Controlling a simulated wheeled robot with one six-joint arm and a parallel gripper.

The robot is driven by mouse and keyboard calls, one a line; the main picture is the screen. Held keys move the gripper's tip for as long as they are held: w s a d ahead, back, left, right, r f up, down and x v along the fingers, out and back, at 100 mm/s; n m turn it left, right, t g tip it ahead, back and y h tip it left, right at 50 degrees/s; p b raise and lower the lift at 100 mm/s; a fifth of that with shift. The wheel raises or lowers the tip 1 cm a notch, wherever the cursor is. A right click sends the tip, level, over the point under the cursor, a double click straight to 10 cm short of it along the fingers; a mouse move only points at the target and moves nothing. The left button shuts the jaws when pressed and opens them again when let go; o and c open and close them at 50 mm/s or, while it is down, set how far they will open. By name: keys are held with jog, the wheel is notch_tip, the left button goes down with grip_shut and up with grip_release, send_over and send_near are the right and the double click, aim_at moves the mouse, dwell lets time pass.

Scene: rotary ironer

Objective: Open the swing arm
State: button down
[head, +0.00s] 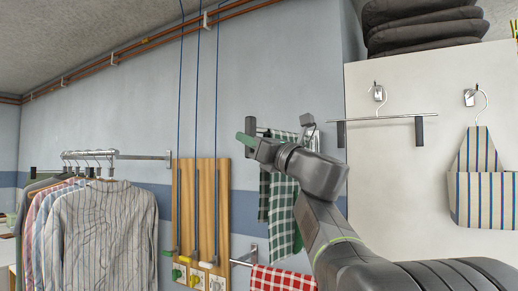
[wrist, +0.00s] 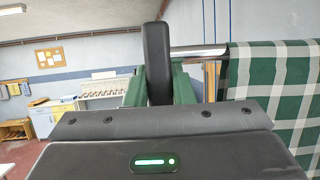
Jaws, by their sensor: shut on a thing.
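The swing arm is a chrome wall rail (wrist: 200,50) with a black upright end grip (wrist: 156,50). My gripper (wrist: 158,85) has its green fingers on both sides of this grip and is shut on it. In the head view, my gripper (head: 247,140) is at the grip (head: 250,125), in front of the blue-grey wall. Green-and-white checked cloths (head: 283,215) hang from the rail, just behind and below my gripper. One cloth (wrist: 270,90) fills the right of the wrist view. My wrist hides part of the rail.
A lower rail (head: 243,262) holds a red checked cloth (head: 280,279). A wooden board (head: 205,190) with cords and handles is to the left, beyond it a rack of shirts (head: 100,235). At right, a hanger rail (head: 390,118) and striped apron (head: 482,185) hang on a white panel.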

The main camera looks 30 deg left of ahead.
jog(key=shift+a, duration=0.15)
jog(key=c, duration=1.2)
grip_release()
jog(key=shift+c, duration=0.2)
jog(key=b+v, duration=0.4)
jog(key=v, duration=1)
jog(key=shift+r+b, duration=0.15)
jog(key=shift+b, duration=0.15)
